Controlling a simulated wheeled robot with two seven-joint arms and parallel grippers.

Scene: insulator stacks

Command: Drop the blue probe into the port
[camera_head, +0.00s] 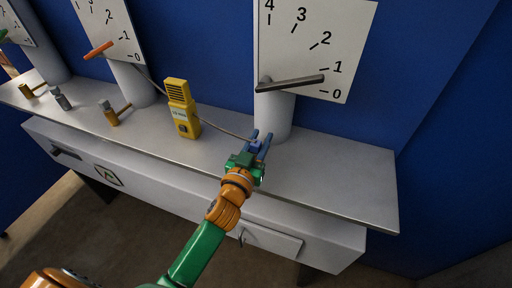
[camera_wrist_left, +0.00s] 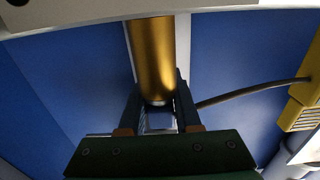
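My left gripper (camera_head: 261,141) reaches over the shelf, in front of the white column under the right dial. It is shut on the blue probe (camera_head: 256,146), which shows as a small blue block between the fingers with a cable running to it. In the left wrist view the gripper (camera_wrist_left: 160,115) has its dark fingers on both sides of a small piece, and a gold cylinder (camera_wrist_left: 155,60) stands in line between them. I cannot tell whether that cylinder belongs to the probe. I cannot make out the port. My right gripper is not in view.
The yellow meter (camera_head: 182,108) stands on the grey shelf (camera_head: 335,180) left of my gripper, joined to it by the cable (camera_head: 222,130). White columns carry dials with an orange pointer (camera_head: 98,50) and a grey pointer (camera_head: 292,82). The shelf's right end is bare.

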